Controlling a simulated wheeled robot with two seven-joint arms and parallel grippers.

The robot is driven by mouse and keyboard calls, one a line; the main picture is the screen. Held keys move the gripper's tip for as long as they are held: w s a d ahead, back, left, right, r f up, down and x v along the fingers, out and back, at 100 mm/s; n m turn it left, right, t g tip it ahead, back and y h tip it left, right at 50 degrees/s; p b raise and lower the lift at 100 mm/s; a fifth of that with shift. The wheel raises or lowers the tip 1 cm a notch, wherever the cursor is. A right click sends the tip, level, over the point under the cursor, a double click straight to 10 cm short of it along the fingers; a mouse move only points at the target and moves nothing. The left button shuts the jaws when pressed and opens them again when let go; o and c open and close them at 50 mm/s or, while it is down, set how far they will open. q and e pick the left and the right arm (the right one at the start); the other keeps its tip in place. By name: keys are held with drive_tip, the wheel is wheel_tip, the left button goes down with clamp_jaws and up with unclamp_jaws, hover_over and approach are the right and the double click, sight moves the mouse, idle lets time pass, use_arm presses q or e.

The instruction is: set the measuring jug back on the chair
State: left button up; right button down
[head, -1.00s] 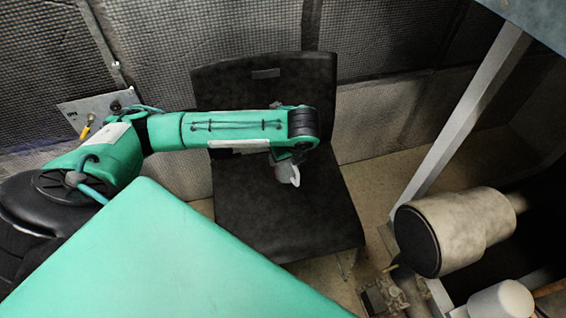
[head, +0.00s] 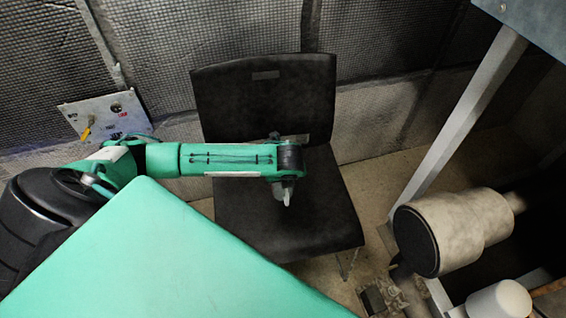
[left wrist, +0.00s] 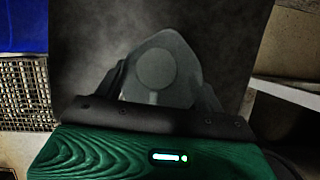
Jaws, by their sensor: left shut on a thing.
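The measuring jug (left wrist: 165,68) is grey in the left wrist view, where I look down on its rounded top between my fingers. In the head view only a small pale part of the jug (head: 287,197) shows below the end of my left arm. The rest is hidden. My left gripper (left wrist: 162,88) is shut on the jug and holds it over the seat of the black chair (head: 300,225). I cannot tell whether the jug touches the seat. The chair's seat also fills the background in the left wrist view (left wrist: 85,50). My right gripper is not in view.
A wall panel with a yellow lever (head: 105,118) is behind my left arm. A pale slanted post (head: 465,125) and a cream cylinder (head: 465,228) stand right of the chair. The front and right of the seat are clear.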

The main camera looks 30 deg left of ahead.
use_arm(q)
wheel_tip(320, 180, down, 7)
drive_tip(key=shift+r+b, duration=0.1)
drive_tip(key=shift+b, duration=0.35)
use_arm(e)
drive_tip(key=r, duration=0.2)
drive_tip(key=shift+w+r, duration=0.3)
use_arm(q)
drive_tip(key=o, duration=1.1)
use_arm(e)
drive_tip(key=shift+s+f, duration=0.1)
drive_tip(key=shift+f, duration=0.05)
use_arm(q)
drive_tip(key=p+v, duration=0.2)
drive_tip(key=v, duration=0.8)
drive_tip(key=shift+d+r, duration=0.1)
drive_tip(key=shift+r, duration=0.2)
drive_tip(key=shift+s+d+r, duration=0.2)
drive_tip(key=shift+s+r, duration=0.1)
drive_tip(key=shift+r, duration=0.35)
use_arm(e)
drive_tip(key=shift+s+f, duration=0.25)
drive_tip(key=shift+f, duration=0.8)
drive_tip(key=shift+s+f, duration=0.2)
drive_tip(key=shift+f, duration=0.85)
